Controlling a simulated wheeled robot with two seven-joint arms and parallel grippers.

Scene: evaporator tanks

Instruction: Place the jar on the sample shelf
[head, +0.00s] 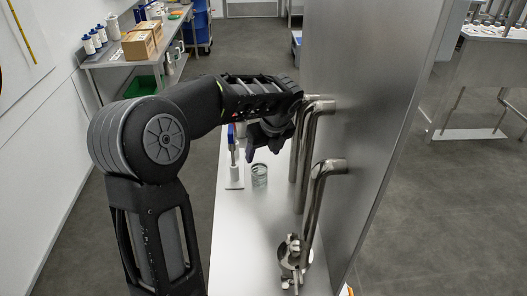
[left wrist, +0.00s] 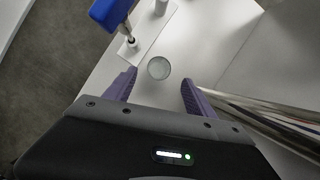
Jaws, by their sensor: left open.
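A clear glass jar (head: 260,176) stands upright on the white shelf (head: 238,240) beside the steel tank. In the left wrist view the jar (left wrist: 159,68) shows as a round rim from above, ahead of and between the two purple fingers. My left gripper (head: 262,150) is open and empty, above and just behind the jar in the head view; its fingers (left wrist: 155,86) are spread apart. My right gripper is in neither view. I cannot tell which surface is the sample shelf.
A blue-handled tool (left wrist: 110,12) on a white plate stands left of the jar. Bent steel pipes (head: 318,190) and a valve (head: 293,262) stand close on the right, against the steel tank wall (head: 365,90). A bench with boxes (head: 140,45) is at the back left.

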